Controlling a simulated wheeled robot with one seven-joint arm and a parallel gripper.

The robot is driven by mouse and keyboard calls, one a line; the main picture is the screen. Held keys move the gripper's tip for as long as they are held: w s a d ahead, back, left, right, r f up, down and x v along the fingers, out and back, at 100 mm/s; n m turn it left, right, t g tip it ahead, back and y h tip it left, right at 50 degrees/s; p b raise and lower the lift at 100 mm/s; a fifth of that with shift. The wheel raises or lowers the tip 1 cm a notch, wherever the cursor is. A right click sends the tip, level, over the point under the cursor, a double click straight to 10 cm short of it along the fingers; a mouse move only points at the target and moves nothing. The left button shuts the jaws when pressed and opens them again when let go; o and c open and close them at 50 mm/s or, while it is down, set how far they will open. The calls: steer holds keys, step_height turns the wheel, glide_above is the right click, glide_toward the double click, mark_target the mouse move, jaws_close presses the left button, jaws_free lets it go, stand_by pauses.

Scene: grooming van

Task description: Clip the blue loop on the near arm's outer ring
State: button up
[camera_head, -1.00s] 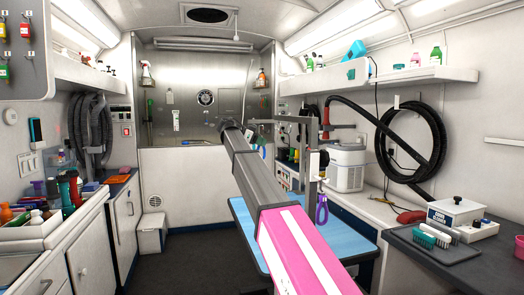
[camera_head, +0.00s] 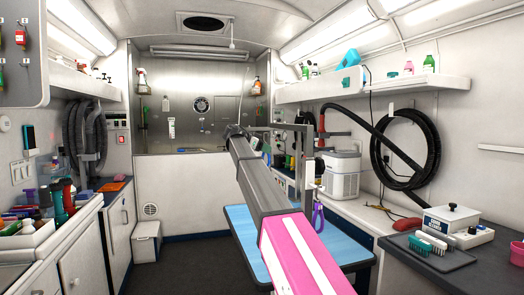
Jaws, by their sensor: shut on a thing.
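My arm reaches forward over the blue-topped grooming table (camera_head: 239,222). My gripper (camera_head: 262,149) is at its far end, small and mostly hidden behind my own arm links. A small bit of blue, seemingly the blue loop (camera_head: 266,157), shows right at it; the jaws look shut on it, though the fingertips are not clear. The grey metal grooming arm (camera_head: 309,172) stands just to the right, with a bar running left from its top. A purple loop (camera_head: 319,217) hangs from this near side. I cannot make out the outer ring.
The right counter holds a white box (camera_head: 452,218), brushes on a dark tray (camera_head: 423,248) and a red item (camera_head: 407,224). The left counter carries a tray of bottles (camera_head: 28,232). The floor (camera_head: 195,265) between is clear.

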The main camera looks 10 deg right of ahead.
steer(key=shift+r+x, duration=0.1)
steer(key=shift+x, duration=1.05)
steer(key=shift+r+x, duration=0.15)
steer(key=shift+x, duration=1.05)
steer(key=shift+d, duration=0.1)
steer(key=o, duration=0.9)
steer(key=shift+v, duration=3.55)
steer(key=shift+v, duration=2.5)
